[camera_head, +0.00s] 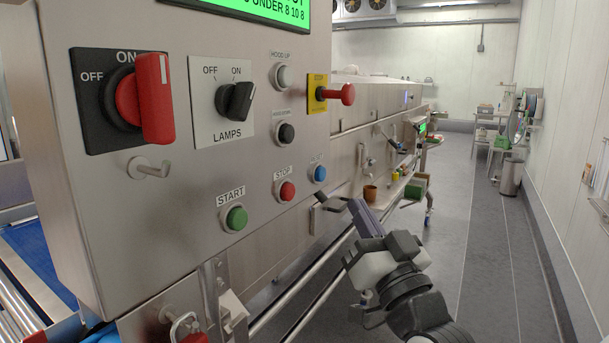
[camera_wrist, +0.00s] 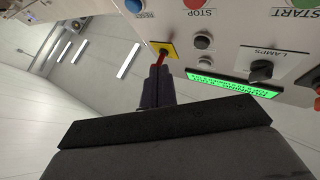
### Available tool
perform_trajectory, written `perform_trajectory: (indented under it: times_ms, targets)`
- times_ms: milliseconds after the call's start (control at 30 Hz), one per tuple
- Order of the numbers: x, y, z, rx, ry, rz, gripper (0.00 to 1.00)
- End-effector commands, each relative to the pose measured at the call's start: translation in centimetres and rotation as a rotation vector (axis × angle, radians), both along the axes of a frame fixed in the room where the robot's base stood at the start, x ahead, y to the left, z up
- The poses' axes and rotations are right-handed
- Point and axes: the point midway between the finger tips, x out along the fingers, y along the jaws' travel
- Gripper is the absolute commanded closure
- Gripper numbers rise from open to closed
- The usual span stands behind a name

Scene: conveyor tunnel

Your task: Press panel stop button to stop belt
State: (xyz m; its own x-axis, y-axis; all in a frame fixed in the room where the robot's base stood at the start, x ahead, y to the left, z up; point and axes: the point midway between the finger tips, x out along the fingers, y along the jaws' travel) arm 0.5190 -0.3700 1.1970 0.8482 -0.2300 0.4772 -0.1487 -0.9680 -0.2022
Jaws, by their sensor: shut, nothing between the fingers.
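The red STOP button (camera_head: 287,191) sits low on the steel panel (camera_head: 185,200), between the green START button (camera_head: 236,218) and a blue button (camera_head: 319,173). In the wrist view the picture is turned over, and the STOP button (camera_wrist: 194,4) shows at the top edge. My gripper (camera_head: 352,203) is shut and empty. It is in front of the panel, to the right of and slightly below the blue button, apart from the STOP button. In the wrist view the shut fingers (camera_wrist: 156,72) point up toward the red knob on a yellow plate.
A red knob on a yellow plate (camera_head: 342,94) juts out at the panel's right edge. A red rotary switch (camera_head: 154,98) and a black lamps switch (camera_head: 238,101) stick out at upper left. A rail runs below the panel. The aisle floor (camera_head: 470,230) at right is clear.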

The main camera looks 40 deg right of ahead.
Motion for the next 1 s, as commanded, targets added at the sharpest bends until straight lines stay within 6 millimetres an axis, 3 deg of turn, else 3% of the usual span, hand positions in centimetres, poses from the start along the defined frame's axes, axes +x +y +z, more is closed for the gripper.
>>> perform_trajectory:
  times_ms: [467,1000]
  targets:
    - [0.7,0.3,0.0,0.000,0.002,0.003,1.00]
    - [7.0,2.9,0.0,0.001,0.001,0.004,1.00]
